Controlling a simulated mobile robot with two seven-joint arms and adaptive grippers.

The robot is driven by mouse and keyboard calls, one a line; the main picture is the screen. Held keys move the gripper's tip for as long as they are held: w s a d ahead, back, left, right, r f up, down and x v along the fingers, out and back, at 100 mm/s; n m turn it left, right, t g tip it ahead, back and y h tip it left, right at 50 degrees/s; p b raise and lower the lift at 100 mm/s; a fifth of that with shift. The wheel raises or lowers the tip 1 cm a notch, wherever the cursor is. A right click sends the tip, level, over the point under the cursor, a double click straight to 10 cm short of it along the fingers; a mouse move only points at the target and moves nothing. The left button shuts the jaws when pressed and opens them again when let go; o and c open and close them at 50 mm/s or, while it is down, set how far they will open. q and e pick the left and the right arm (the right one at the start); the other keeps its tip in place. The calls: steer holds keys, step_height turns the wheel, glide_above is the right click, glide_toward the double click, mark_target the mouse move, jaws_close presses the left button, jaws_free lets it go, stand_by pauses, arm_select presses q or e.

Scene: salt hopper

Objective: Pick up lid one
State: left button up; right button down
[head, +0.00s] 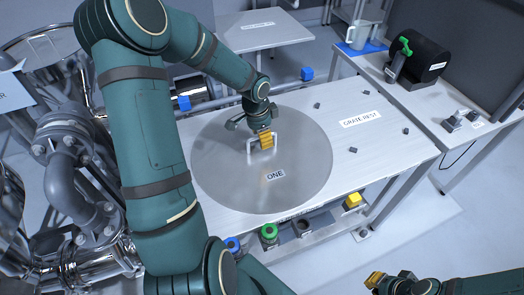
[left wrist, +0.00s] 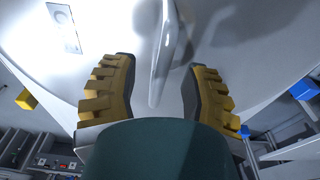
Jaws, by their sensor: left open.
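Lid one (head: 230,185) is a large round grey disc marked ONE, lying flat on a table. Its bar handle (head: 250,147) stands up from the middle. My left gripper (head: 264,140) is at the handle, pointing down. In the left wrist view the pale handle (left wrist: 161,60) runs between the two yellow fingers of my left gripper (left wrist: 158,80), with gaps on both sides. The jaws are open. My right gripper (head: 374,280) is at the bottom right, away from the lid; its jaws are too small to judge.
The area marked GRATE REST (head: 360,119) is bare apart from small dark pegs. A side bench (head: 425,100) holds a mug (head: 359,36) and a black drum (head: 424,58). Metal pipework (head: 70,180) stands on the left. A low shelf (head: 325,235) holds small coloured items.

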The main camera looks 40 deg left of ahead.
arm_select(q)
steer(key=shift+f, duration=0.3)
jaws_close()
steer(key=shift+w+r, duration=0.1)
